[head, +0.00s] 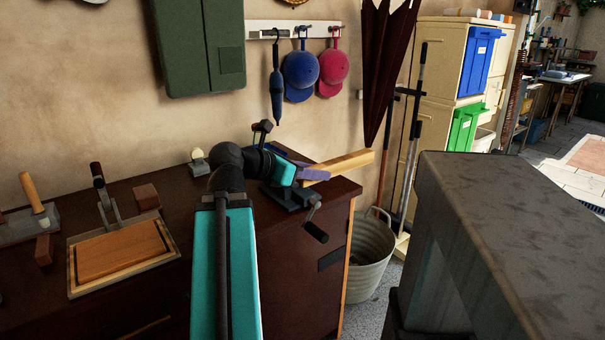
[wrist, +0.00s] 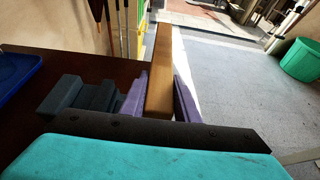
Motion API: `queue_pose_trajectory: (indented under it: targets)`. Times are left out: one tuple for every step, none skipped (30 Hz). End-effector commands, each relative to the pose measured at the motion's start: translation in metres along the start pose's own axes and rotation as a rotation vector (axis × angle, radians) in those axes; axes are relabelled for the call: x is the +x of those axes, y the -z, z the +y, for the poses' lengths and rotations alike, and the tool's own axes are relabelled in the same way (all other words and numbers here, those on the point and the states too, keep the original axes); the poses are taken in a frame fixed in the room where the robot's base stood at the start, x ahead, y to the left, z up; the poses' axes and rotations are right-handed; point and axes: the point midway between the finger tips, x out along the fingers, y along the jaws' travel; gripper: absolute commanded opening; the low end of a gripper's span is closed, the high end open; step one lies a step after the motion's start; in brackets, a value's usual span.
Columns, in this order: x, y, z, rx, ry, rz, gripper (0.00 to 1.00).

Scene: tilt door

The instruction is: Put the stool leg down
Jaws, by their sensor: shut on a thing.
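The stool leg (head: 348,163) is a straight, light-brown wooden bar. In the head view it points right from my gripper (head: 313,172), near the right end of the dark brown workbench (head: 335,190). In the wrist view the leg (wrist: 160,72) runs away from the camera between the two purple fingers of my gripper (wrist: 160,96), which is shut on it. Whether the leg touches the bench or vise below is not clear.
A dark vise (head: 288,197) with a crank stands on the bench by my gripper. A blue tray (wrist: 16,70) lies left in the wrist view. A board (head: 120,250) lies farther left. A metal bucket (head: 370,262) stands on the floor beside the bench. A grey block (head: 500,230) is at right.

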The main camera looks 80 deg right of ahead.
Motion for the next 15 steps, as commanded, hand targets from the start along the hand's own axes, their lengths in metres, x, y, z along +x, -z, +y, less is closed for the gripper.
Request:
queue_pose_trajectory:
  targets:
    - [0.0, -0.001, 0.0, 0.0, 0.0, -0.001, 0.02]
    - [-0.001, -0.002, 0.0, 0.0, 0.0, -0.001, 0.02]
    - [-0.001, -0.003, 0.0, 0.0, 0.0, -0.001, 0.02]
    - [-0.002, -0.004, 0.0, 0.0, 0.0, -0.001, 0.02]
    - [-0.002, -0.006, 0.0, 0.0, 0.0, -0.001, 0.02]
    - [-0.003, -0.008, 0.0, 0.0, 0.0, -0.001, 0.02]
    - [-0.004, -0.011, 0.0, 0.0, 0.0, -0.001, 0.02]
    - [-0.005, -0.013, 0.0, 0.0, 0.0, -0.001, 0.02]
    - [-0.007, -0.017, 0.0, 0.0, 0.0, -0.001, 0.02]
    - [-0.008, -0.02, 0.0, 0.0, 0.0, -0.001, 0.02]
    - [-0.01, -0.024, 0.0, 0.0, 0.0, -0.001, 0.02]
    - [-0.012, -0.029, 0.0, 0.0, 0.0, -0.001, 0.02]
    - [-0.013, -0.033, 0.0, 0.0, 0.0, -0.001, 0.02]
    - [-0.015, -0.036, 0.0, 0.0, 0.0, -0.001, 0.02]
    - [-0.017, -0.042, 0.0, 0.0, 0.0, -0.001, 0.02]
